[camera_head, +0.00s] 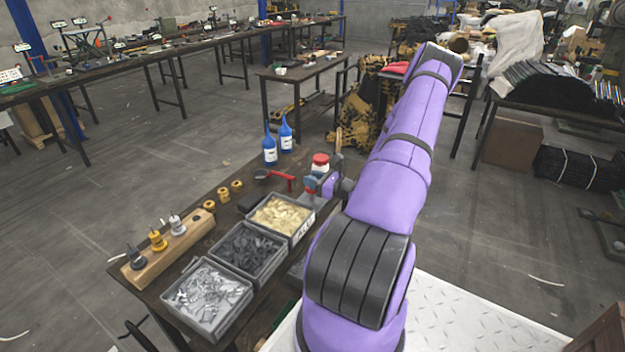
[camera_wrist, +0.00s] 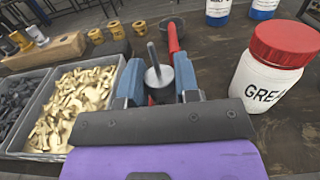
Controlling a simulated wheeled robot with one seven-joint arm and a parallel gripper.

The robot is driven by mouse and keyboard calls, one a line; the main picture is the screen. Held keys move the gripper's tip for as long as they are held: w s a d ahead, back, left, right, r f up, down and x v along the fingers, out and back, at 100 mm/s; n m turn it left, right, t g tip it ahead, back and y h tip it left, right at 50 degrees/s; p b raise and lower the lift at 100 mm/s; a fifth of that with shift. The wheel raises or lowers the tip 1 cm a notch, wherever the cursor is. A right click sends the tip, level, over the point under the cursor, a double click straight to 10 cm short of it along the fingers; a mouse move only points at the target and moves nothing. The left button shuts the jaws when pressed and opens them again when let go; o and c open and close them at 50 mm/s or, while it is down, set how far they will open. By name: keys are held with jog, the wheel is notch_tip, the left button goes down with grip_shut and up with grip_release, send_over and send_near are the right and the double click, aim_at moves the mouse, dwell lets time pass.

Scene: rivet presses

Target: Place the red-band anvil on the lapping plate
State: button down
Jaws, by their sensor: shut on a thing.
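My gripper (camera_wrist: 158,82) is shut on a steel anvil (camera_wrist: 158,74), a round disc with a thin upright stem, held between its two blue fingers. In the head view my gripper (camera_head: 326,184) is over the bench beside the grease jar, and the held anvil cannot be made out. A dark flat block (camera_wrist: 109,48) lies between the brass rings and the trays; I cannot tell whether it is the lapping plate.
A red-lidded grease jar (camera_wrist: 275,65) stands close right of my gripper. A black cup with a red handle (camera_wrist: 173,38) lies just beyond. Trays of parts (camera_head: 283,215) are at left, with a wooden rack (camera_head: 170,247) of anvils. Blue bottles (camera_head: 270,152) stand behind.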

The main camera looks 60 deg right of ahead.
jog(key=c, duration=0.8)
grip_release()
jog(key=shift+f, duration=0.1)
jog(key=shift+c, duration=0.2)
jog(key=shift+s, duration=0.25)
jog(key=s+d, duration=0.1)
jog(key=s, duration=1.1)
jog(key=w+a+r+n+g+y, duration=0.6)
jog(key=w+a+r+n+y, duration=0.3)
jog(key=r, duration=0.4)
jog(key=w+a+r+n+g+h, duration=0.1)
jog(key=w+a+r+n+g, duration=0.2)
jog(key=a+r+n+g, duration=0.8)
jog(key=s+a+r+n+t+h, duration=0.2)
jog(key=s+a+r+n+h, duration=0.2)
jog(key=s+a+r+n, duration=0.3)
jog(key=s+a+r+n+t+h, duration=0.2)
jog(key=s+a+r+n+h, duration=0.3)
jog(key=a, duration=1)
jog(key=s+r+n, duration=0.3)
jog(key=r, duration=0.2)
jog(key=shift+s+a+r+h, duration=0.15)
jog(key=shift+a+r+h, duration=0.1)
jog(key=shift+a+h, duration=0.05)
